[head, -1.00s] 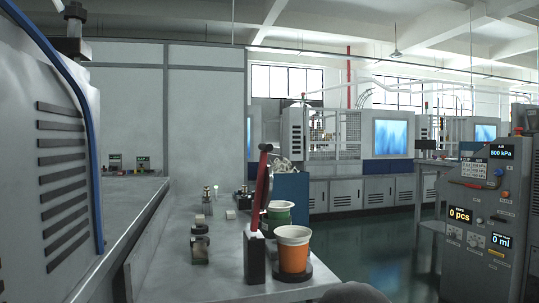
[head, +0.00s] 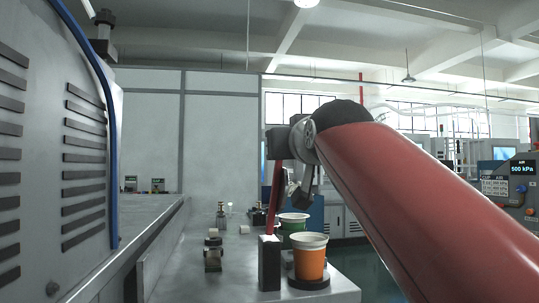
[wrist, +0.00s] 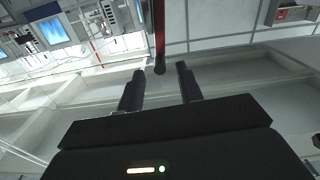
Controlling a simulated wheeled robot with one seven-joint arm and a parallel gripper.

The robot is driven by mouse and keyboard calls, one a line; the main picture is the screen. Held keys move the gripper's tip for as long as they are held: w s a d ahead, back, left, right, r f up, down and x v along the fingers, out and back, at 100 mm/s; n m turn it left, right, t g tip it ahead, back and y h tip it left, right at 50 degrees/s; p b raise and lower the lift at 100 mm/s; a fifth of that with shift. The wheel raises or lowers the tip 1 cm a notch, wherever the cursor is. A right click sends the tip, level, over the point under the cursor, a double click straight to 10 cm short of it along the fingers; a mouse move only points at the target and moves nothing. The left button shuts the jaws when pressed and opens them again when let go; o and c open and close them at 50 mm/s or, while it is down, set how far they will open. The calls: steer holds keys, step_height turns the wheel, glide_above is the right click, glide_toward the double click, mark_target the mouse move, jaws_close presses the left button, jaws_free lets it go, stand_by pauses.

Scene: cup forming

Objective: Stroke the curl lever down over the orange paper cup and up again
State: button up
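The orange paper cup (head: 310,262) stands upright on a dark round base near the bench's front end. The curl lever (head: 274,195) is a red bar rising from a black post (head: 269,262) beside the cup, and it stands raised. My gripper (head: 297,188) is up by the lever's upper part, above the cup. In the wrist view my gripper (wrist: 159,74) has its two dark fingers apart and empty. The lever (wrist: 159,45) with its dark rounded end shows between the finger lines, just beyond the fingertips. I cannot tell whether they touch.
A green cup (head: 292,224) stands behind the orange one. Small dark fixtures (head: 213,258) sit to the left on the grey bench (head: 190,288). A large vented machine (head: 50,150) fills the left side. A control panel (head: 520,190) stands at the right.

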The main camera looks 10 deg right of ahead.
steer(key=w+p, duration=0.1)
steer(key=w, duration=0.5)
steer(key=shift+w, duration=0.35)
jaws_close()
